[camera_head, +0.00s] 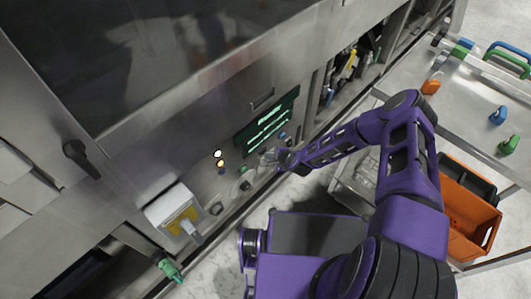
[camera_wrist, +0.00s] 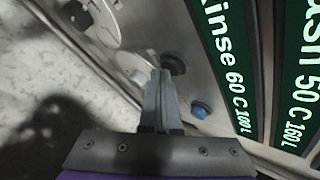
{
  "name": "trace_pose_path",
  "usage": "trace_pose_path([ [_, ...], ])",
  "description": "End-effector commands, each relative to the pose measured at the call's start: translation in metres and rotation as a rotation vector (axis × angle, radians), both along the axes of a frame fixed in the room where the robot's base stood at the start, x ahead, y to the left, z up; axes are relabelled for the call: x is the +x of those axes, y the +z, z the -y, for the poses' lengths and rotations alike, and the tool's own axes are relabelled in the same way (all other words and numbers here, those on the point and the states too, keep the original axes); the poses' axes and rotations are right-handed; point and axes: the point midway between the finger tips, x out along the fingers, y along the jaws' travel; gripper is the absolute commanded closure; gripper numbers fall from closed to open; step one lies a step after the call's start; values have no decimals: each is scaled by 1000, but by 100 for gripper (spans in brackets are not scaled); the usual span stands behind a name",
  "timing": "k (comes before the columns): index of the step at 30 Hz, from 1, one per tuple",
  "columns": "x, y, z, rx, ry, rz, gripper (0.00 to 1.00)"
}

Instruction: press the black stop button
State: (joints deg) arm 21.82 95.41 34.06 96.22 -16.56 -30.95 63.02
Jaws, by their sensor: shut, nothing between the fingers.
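A round black button (camera_wrist: 175,62) sits on the steel control panel in the wrist view, with a blue button (camera_wrist: 201,108) below and to its right. My gripper (camera_wrist: 160,78) is shut and empty, its fingertips close to the black button's lower left edge. I cannot tell whether they touch it. In the head view, my gripper (camera_head: 270,158) is at the panel just below the green-lit display (camera_head: 268,124). The arm and gripper make the small buttons around it hard to make out there.
In the wrist view, pale round dials (camera_wrist: 98,20) lie left of the black button. A white box (camera_head: 173,208) sticks out from the machine at left in the head view. A steel table (camera_head: 470,92) with coloured items and an orange crate (camera_head: 468,222) stand at right.

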Motion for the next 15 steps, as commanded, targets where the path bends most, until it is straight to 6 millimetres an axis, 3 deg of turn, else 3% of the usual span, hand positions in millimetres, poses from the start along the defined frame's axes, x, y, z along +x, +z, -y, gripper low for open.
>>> trace_pose_path([
  [15, -12, 0, 14, 0, 1, 0, 100],
])
